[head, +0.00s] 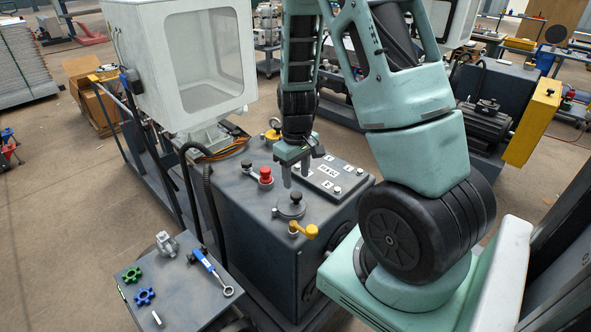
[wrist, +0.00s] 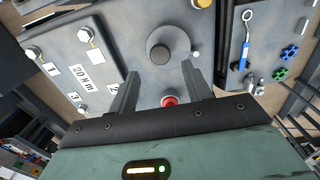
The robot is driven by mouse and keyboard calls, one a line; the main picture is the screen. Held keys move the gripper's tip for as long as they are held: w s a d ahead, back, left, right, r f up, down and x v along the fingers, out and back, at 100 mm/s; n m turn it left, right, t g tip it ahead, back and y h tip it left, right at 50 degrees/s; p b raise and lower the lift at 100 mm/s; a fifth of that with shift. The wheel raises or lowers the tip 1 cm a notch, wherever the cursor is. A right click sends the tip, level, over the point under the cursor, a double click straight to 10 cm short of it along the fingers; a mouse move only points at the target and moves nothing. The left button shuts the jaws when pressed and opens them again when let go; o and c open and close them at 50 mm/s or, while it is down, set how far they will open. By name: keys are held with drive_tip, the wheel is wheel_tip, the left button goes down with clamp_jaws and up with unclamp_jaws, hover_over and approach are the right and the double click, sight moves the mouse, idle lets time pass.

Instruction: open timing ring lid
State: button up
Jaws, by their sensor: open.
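A round grey lid with a black knob (head: 290,206), which looks like the timing ring lid, sits flat on top of the dark machine housing (head: 232,205). The lid also shows in the wrist view (wrist: 168,45), just beyond the fingertips. My gripper (head: 294,175) is open and empty, pointing down above the housing, behind the lid in the head view. In the wrist view my gripper (wrist: 161,72) has its two fingers spread, apart from the knob. Whether the lid is latched cannot be told.
A red knob (head: 265,175) and a yellow handle (head: 304,230) stand near the lid. A bolted, labelled plate (head: 332,178) lies to its right. A side table (head: 185,290) holds a blue-handled tool (head: 212,272) and green and blue star knobs.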

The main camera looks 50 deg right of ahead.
sight(296, 194)
drive_tip(key=shift+f+b, duration=1.9)
drive_tip(key=shift+f, duration=0.95)
drive_tip(key=c, duration=0.6)
drive_tip(key=shift+c, duration=0.2)
